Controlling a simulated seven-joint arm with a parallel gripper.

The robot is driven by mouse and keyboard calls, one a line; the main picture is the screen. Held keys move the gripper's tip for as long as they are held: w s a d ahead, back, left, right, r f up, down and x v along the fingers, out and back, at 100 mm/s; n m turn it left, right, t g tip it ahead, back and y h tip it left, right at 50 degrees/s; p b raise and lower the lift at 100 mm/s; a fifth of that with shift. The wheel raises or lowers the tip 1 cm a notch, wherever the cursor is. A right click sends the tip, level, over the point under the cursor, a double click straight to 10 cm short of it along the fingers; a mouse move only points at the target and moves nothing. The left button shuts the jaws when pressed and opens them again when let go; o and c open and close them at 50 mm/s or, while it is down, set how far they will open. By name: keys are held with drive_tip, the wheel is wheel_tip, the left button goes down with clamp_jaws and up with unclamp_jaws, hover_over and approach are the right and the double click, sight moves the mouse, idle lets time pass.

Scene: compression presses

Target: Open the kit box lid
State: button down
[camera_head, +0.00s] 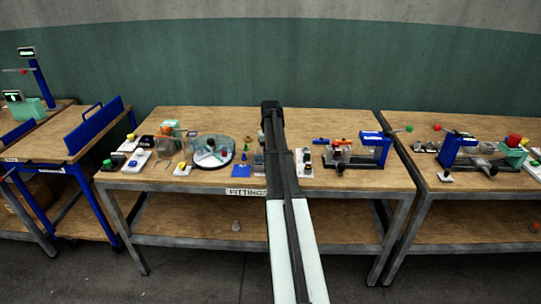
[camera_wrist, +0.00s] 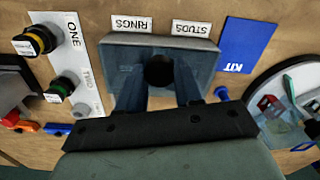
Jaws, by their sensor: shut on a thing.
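In the wrist view a grey-blue box (camera_wrist: 203,48) lies just ahead of my gripper, beside two labels reading RINGS and STUDS. A dark round knob (camera_wrist: 158,66) shows over the box, between my fingers. My gripper (camera_wrist: 160,78) is shut on this knob, one finger on each side. I cannot tell whether the knob belongs to a lid or whether any lid is raised. A blue mat marked KIT (camera_wrist: 245,45) lies bare to the right of the box. In the head view my arm hides the gripper and most of the box; the KIT mat (camera_head: 241,171) shows beside it.
A white panel (camera_wrist: 90,78) with knobs marked ONE and TWO stands left of the box. A round clear-walled dish (camera_wrist: 255,82) with coloured parts lies to the right, and a blue peg (camera_wrist: 221,93) stands nearer. A blue press (camera_head: 384,152) is farther right on the table.

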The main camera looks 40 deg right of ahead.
drive_tip(key=w+d, duration=0.5)
drive_tip(key=shift+w+d, duration=0.15)
drive_tip(key=shift+w, duration=0.05)
drive_tip(key=c, duration=0.8)
unclamp_jaws()
drive_tip(key=shift+s, duration=0.1)
drive_tip(key=shift+o, duration=0.2)
wheel_tip(320, 180, up, 14)
drive_tip(key=shift+f, duration=0.15)
